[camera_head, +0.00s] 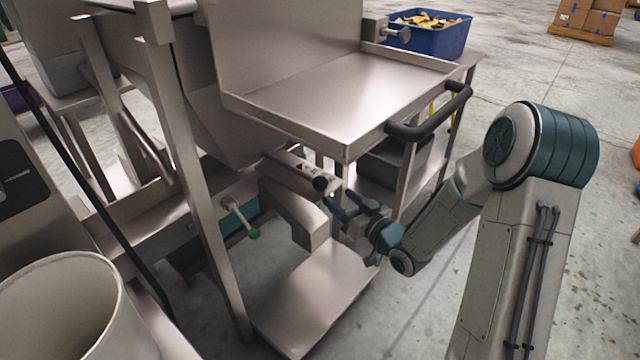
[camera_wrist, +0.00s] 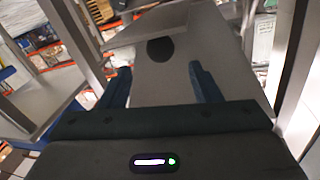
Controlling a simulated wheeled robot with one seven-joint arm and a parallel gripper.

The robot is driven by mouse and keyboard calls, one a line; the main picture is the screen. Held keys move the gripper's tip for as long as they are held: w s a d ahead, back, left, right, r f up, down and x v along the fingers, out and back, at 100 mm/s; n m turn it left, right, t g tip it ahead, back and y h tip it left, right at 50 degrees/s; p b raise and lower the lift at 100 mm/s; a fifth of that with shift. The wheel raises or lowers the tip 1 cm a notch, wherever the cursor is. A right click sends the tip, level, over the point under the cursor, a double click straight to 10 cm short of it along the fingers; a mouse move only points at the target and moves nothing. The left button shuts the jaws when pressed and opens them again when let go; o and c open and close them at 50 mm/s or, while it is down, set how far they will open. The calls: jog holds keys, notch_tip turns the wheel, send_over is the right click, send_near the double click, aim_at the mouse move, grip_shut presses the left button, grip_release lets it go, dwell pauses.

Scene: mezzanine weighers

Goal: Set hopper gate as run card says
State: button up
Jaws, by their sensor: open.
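The steel hopper (camera_head: 240,125) tapers down in the middle of the head view. Below it is a pale slide housing (camera_head: 296,170) with a small red mark and a black knob (camera_head: 320,184) on its end. My gripper (camera_head: 343,204) is open just below and right of that knob. In the wrist view a dark oval knob (camera_wrist: 160,50) lies ahead, between my two open fingers (camera_wrist: 160,82), apart from them; nothing is held. A lever with a green tip (camera_head: 253,234) sticks out lower left. I cannot make out a run card or read the gate's setting.
A lower steel plate (camera_head: 315,295) sits under my gripper. A hopper leg (camera_head: 190,170) stands left. A blue bin (camera_head: 430,35) stands behind. Open floor lies at right.

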aim_at(325, 187)
jog(key=b+x, duration=0.1)
jog(key=x, duration=0.8)
